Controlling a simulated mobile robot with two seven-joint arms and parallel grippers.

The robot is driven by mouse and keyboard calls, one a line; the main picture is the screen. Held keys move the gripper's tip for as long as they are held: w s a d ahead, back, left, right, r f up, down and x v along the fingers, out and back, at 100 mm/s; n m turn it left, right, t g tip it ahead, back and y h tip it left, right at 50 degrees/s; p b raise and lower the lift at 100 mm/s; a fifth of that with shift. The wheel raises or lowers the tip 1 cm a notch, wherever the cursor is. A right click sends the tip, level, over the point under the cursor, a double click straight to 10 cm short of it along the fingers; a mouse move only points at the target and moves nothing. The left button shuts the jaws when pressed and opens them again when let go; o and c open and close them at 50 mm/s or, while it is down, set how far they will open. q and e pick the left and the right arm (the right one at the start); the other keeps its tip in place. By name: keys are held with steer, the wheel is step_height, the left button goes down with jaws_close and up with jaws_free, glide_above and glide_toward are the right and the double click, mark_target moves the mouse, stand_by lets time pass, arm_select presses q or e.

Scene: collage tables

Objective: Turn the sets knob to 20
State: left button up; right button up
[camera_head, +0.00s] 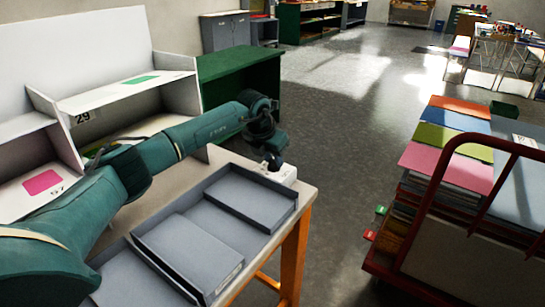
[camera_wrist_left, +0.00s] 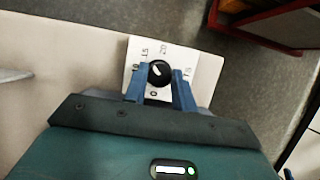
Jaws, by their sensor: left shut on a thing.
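The sets knob (camera_wrist_left: 159,73) is a round black knob with a white mark, on a white dial plate (camera_wrist_left: 132,52) with printed numbers around it. In the left wrist view the mark seems to point up and left, toward the 10 to 15 side; the 20 is above the knob. My left gripper (camera_wrist_left: 160,84) has its two blue fingers on either side of the knob and is shut on it. In the head view, my left gripper (camera_head: 272,160) reaches down over the white dial box (camera_head: 286,174) at the table corner, hiding the knob. My right gripper is not in view.
Grey trays (camera_head: 262,185) lie on the table (camera_head: 306,190) beside the dial box. White shelves (camera_head: 180,78) stand behind my left arm. A red cart (camera_head: 440,190) with coloured sheets is at the right, with open floor between.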

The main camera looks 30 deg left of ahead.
arm_select(q)
steer(key=shift+m, duration=0.3)
steer(key=m+h, duration=0.1)
steer(key=m, duration=0.1)
steer(key=m+h, duration=0.1)
steer(key=m, duration=0.1)
steer(key=shift+w+a+g, duration=0.1)
steer(key=shift+a+g, duration=0.05)
steer(key=shift+g, duration=0.15)
steer(key=m+b, duration=0.1)
steer(key=m, duration=0.1)
steer(key=shift+m+h, duration=0.3)
steer(key=shift+w+m+g, duration=0.1)
steer(key=shift+m+g, duration=0.4)
steer(key=shift+m, duration=0.2)
steer(key=shift+r+m+h, duration=0.1)
steer(key=shift+m+h, duration=0.2)
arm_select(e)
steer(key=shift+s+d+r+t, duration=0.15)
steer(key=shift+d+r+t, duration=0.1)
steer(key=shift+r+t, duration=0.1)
arm_select(q)
steer(key=o, duration=1)
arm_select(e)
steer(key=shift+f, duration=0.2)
